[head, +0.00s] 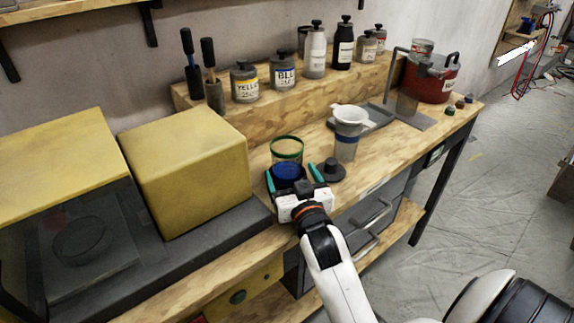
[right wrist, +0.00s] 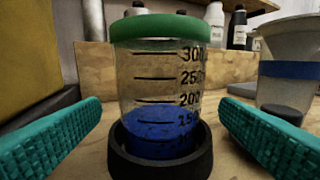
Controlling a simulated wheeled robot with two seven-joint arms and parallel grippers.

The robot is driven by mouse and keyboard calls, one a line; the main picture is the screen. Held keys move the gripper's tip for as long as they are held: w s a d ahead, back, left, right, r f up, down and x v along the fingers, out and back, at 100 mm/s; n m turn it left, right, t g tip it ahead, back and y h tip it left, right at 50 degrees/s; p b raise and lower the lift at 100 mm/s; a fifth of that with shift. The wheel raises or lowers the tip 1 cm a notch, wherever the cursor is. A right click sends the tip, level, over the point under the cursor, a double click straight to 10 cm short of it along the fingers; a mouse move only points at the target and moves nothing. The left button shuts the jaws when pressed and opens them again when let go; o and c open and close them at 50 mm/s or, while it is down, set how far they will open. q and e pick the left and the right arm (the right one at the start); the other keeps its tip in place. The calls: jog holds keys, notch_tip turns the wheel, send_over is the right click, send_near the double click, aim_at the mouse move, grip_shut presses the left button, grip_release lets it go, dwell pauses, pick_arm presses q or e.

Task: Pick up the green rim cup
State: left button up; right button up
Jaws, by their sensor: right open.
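The green rim cup (head: 287,146) stands upright on the wooden bench, a clear cup with blue content low inside. In the right wrist view the cup (right wrist: 157,82) shows a green rim, black volume marks and a black ring or holder (right wrist: 160,160) around its bottom. My right gripper (head: 291,176) is open at the cup's near side. In the right wrist view its teal fingers lie left and right of the cup's lower part, with a gap on each side. My left gripper is not in view.
A black knobbed lid-like piece (head: 331,170) lies close right of the gripper. A blue-banded cup with a white funnel (head: 348,125) stands behind it. A yellow box (head: 190,165) is to the left. Bottles line the raised shelf (head: 262,115). A red pot (head: 437,85) is far right.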

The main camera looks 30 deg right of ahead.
aim_at(291, 173)
jog(key=x, duration=0.4)
jog(key=shift+w, duration=0.1)
jog(key=c, duration=1.1)
jog(key=shift+c, duration=0.3)
jog(key=shift+r, duration=0.1)
